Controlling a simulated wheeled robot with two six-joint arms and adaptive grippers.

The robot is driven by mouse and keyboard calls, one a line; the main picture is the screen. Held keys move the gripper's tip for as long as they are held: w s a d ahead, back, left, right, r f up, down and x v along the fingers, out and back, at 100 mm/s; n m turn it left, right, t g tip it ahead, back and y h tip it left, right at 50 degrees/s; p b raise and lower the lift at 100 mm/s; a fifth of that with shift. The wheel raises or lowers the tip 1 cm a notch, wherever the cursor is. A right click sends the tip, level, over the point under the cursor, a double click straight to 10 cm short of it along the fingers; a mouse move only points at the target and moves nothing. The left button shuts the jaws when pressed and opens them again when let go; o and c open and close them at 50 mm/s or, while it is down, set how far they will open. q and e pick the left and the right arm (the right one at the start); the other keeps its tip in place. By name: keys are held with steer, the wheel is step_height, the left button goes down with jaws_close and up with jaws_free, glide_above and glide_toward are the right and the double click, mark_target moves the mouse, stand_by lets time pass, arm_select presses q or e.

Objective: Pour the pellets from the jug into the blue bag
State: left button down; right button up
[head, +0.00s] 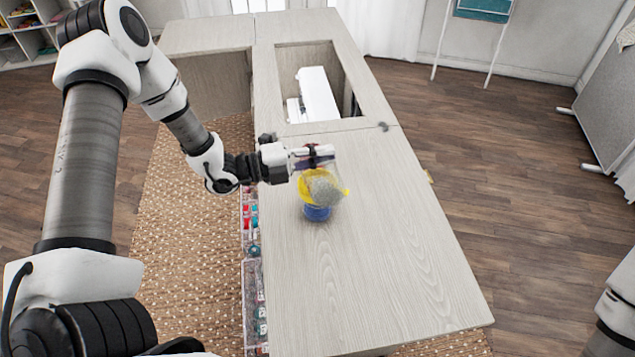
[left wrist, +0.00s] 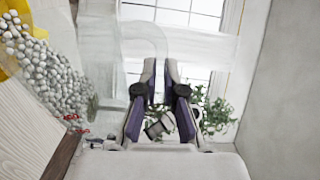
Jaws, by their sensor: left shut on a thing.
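My left gripper (head: 312,158) is shut on the handle of a clear jug above the cabinet top. The jug is tilted and holds grey-white pellets (head: 324,187). In the left wrist view the pellets (left wrist: 48,70) fill the upper left, and the clear handle (left wrist: 150,45) runs between the fingertips (left wrist: 163,85). A yellow part (head: 309,182) shows around the pellets; I cannot tell if it belongs to the jug. The blue bag (head: 317,212) stands on the cabinet top directly below, its upper part hidden. Whether pellets are falling cannot be told. My right gripper is out of view.
The wooden cabinet top (head: 375,270) is clear in front and to the right. Behind is an opening with a white sewing machine (head: 318,93). Clear bins of small coloured items (head: 252,225) line the left edge. Part of my right arm shows at the right.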

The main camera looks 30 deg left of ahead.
mark_target(318, 143)
arm_select(q)
steer(key=shift+w+a+r+n, duration=0.3)
steer(key=shift+w+a+n, duration=0.35)
steer(key=shift+n, duration=0.15)
stand_by(1.7)
steer(key=shift+w+a+n, duration=0.55)
steer(key=shift+w+n, duration=0.15)
steer(key=shift+n, duration=0.1)
stand_by(1.2)
steer(key=s+d+m, duration=0.2)
steer(key=s+m, duration=0.1)
steer(key=shift+d+f, duration=0.3)
steer(key=shift+s+d+r+m+p, duration=0.25)
steer(key=shift+d+r+m+p, duration=0.05)
steer(key=shift+m+p, duration=0.2)
steer(key=s+d+m, duration=0.2)
steer(key=s+m, duration=0.1)
steer(key=m, duration=0.1)
steer(key=shift+s+d+f+p, duration=0.1)
steer(key=shift+d+f+p, duration=0.15)
steer(key=shift+d+p, duration=0.15)
steer(key=s+d+f+m+b, duration=0.3)
steer(key=f+m+b, duration=0.4)
steer(key=b, duration=0.3)
steer(key=s+d+f+m+b, duration=0.3)
steer(key=s+f+m+b, duration=0.1)
steer(key=f+m+b, duration=0.4)
steer(key=shift+s+d+b, duration=0.15)
steer(key=shift+d+b, duration=0.15)
steer(key=shift+b, duration=0.65)
